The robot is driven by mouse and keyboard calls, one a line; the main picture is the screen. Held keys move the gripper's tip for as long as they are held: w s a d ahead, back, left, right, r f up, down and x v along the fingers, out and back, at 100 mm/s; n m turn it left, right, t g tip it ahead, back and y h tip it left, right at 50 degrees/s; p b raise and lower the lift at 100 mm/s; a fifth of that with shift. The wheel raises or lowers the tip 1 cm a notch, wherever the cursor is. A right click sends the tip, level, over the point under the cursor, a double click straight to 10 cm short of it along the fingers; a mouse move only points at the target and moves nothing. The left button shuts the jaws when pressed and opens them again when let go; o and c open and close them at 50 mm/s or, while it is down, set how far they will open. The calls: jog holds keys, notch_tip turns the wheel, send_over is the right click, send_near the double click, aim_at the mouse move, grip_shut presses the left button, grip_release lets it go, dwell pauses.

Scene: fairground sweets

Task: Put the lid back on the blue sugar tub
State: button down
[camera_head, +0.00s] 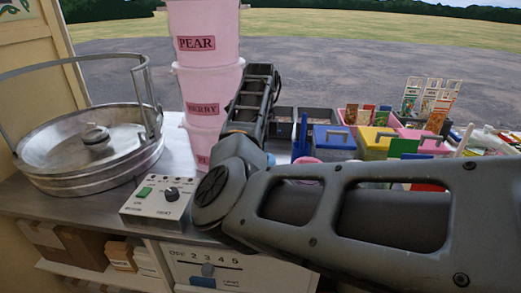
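A blue tub (333,143) stands right of the middle, behind my arm, in a row with a yellow one and a pink one. A grey handle-like part shows on its top, but whether this is a lid is too small to tell. A small patch of light blue (270,158) shows just behind my arm's elbow; most of it is hidden. I cannot make out a loose lid. My arm crosses from the lower right to the elbow, then rises in front of the pink buckets. My gripper's fingers are not visible.
Stacked pink buckets (205,93) labelled PEAR and BERRY stand behind the arm. A large round metal pan (90,178) is at left, with a control box (157,204) in front. A yellow tub (376,148) and coloured packets crowd the right side.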

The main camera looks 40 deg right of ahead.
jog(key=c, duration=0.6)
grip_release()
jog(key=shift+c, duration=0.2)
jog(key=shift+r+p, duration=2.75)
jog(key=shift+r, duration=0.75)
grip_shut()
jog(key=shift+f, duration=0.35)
